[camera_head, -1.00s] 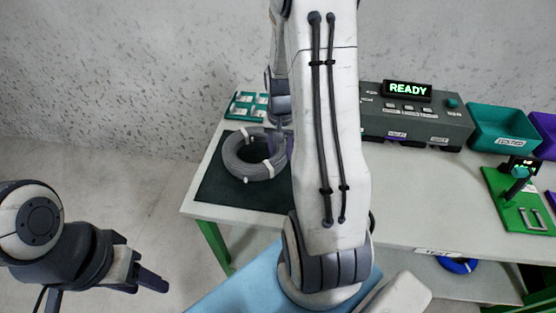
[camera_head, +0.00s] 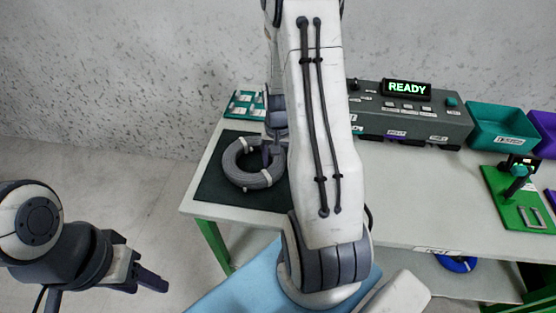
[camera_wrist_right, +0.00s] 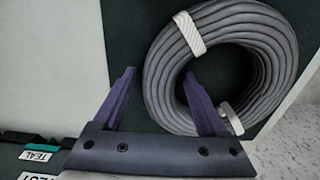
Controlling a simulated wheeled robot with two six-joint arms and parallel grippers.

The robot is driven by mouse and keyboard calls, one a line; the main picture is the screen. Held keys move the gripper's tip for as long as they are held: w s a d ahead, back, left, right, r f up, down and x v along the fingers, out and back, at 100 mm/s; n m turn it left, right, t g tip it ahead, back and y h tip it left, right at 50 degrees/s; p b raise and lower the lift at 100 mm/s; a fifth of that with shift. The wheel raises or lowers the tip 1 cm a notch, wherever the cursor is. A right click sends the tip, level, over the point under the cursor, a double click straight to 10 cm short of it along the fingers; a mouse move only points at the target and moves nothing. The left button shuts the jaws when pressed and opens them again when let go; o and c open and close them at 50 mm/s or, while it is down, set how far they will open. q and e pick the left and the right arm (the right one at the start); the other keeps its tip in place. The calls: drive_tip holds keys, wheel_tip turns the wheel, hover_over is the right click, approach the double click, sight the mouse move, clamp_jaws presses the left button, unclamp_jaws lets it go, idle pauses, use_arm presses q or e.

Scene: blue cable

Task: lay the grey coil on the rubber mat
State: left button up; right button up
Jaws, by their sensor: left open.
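The grey coil (camera_head: 236,173), bound with white ties, lies on the dark rubber mat (camera_head: 215,190) at the table's left end. It also shows in the right wrist view (camera_wrist_right: 277,65). My right gripper (camera_head: 267,155) is at the coil's right side, partly hidden by my arm. In the right wrist view its purple fingers (camera_wrist_right: 163,80) stand apart, one outside the ring and one over its hole, with a gap beside the coil; it is open. My left gripper (camera_head: 150,283) is open and empty, off the table at the lower left.
A grey device (camera_head: 425,122) with a READY display stands at the back, beside a teal bin (camera_head: 500,130). A green board (camera_head: 520,200) is at the right. A small teal tray (camera_head: 245,105) sits behind the mat. A blue coil (camera_head: 457,264) lies below the tabletop.

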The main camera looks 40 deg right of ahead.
drive_tip(key=shift+r, duration=0.15)
wheel_tip(320, 180, up, 12)
drive_tip(key=s+a+r+n, duration=0.2)
drive_tip(key=a+n, duration=0.2)
drive_tip(key=a, duration=0.6)
drive_tip(key=s+a+r+n, duration=0.15)
drive_tip(key=a+n, duration=0.35)
drive_tip(key=a, duration=0.6)
drive_tip(key=s+a+r+n+y, duration=0.1)
drive_tip(key=s+a+r+n, duration=0.1)
drive_tip(key=s+a+n, duration=0.6)
drive_tip(key=s+a, duration=0.2)
drive_tip(key=s, duration=0.2)
drive_tip(key=shift+s+p, duration=0.35)
drive_tip(key=shift+s, duration=0.05)
drive_tip(key=shift+r, duration=0.1)
